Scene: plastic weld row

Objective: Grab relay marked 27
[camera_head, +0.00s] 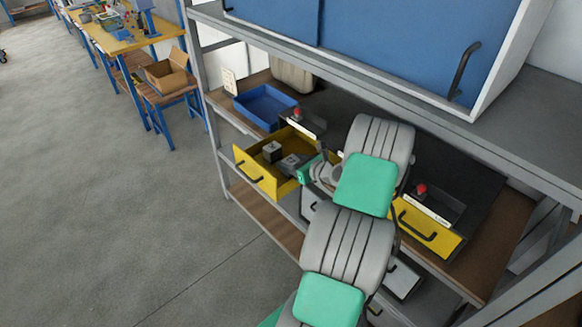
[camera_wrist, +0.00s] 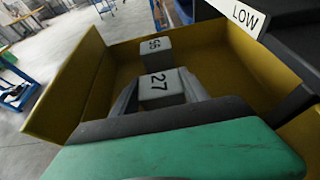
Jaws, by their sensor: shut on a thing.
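The relay marked 27 (camera_wrist: 163,88) is a grey block with black digits, inside the open yellow drawer (camera_wrist: 62,92). My gripper (camera_wrist: 158,98) has its grey fingers on both sides of this relay and is shut on it. I cannot tell whether the relay touches the drawer floor. A second grey relay (camera_wrist: 155,53) with two digits, hard to read, stands just behind it. In the head view my gripper (camera_head: 293,162) reaches into the open drawer (camera_head: 256,172) from the right, with the second relay (camera_head: 272,149) to its left.
A blue bin (camera_head: 265,106) stands behind the drawer on the shelf. Another yellow drawer front (camera_head: 426,229) is at the right. A blue cabinet (camera_head: 390,45) hangs above. The floor at left is clear.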

